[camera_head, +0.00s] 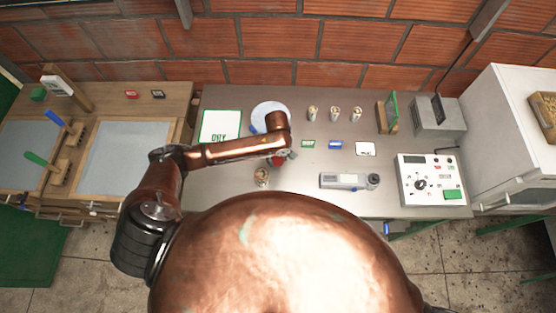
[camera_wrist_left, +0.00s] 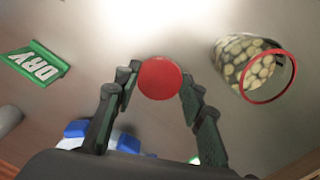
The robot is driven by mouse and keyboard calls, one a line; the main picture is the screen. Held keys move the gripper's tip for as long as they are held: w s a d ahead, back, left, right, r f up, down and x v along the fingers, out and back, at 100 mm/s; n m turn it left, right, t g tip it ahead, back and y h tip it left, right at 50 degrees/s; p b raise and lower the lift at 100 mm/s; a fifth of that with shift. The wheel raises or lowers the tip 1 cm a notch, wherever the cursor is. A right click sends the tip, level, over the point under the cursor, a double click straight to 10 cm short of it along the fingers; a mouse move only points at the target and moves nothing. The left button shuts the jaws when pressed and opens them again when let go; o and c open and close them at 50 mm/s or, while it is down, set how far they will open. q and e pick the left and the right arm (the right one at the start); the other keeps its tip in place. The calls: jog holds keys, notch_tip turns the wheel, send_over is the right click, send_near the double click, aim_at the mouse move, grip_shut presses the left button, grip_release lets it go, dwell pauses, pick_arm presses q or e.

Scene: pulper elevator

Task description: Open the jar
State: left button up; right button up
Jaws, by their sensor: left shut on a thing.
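The jar (camera_head: 262,177) stands on the metal table near its front edge. In the left wrist view the jar (camera_wrist_left: 255,65) is at the right, clear-walled with pale bean-like pieces inside and a red ring at its mouth; its mouth looks uncovered. My left gripper (camera_head: 279,158) is beyond the jar and a little to its right in the head view. In the left wrist view my left gripper (camera_wrist_left: 160,82) is shut on a round red lid (camera_wrist_left: 160,78), held apart from the jar. My right gripper is not in view.
A white plate (camera_head: 271,109) and a green-edged DRY board (camera_head: 220,125) lie behind my arm. A grey handheld device (camera_head: 345,181) lies right of the jar. Several small jars (camera_head: 334,114) stand at the back. A control box (camera_head: 432,180) stands at the right.

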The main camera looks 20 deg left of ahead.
aim_at(277, 160)
pick_arm(q)
notch_tip(277, 160, down, 2)
jog(key=shift+f, duration=0.1)
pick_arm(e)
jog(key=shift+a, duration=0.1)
pick_arm(q)
jog(key=shift+s+f, duration=0.1)
jog(key=shift+f, duration=0.15)
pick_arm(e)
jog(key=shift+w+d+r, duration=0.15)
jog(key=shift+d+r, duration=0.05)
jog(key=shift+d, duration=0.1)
pick_arm(q)
jog(key=shift+f, duration=0.15)
jog(key=o, duration=0.9)
jog(key=shift+s, duration=0.1)
jog(key=o, duration=0.4)
jog(key=shift+f, duration=0.25)
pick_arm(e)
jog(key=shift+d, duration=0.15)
pick_arm(q)
jog(key=shift+a+r, duration=0.1)
jog(key=shift+r, duration=0.1)
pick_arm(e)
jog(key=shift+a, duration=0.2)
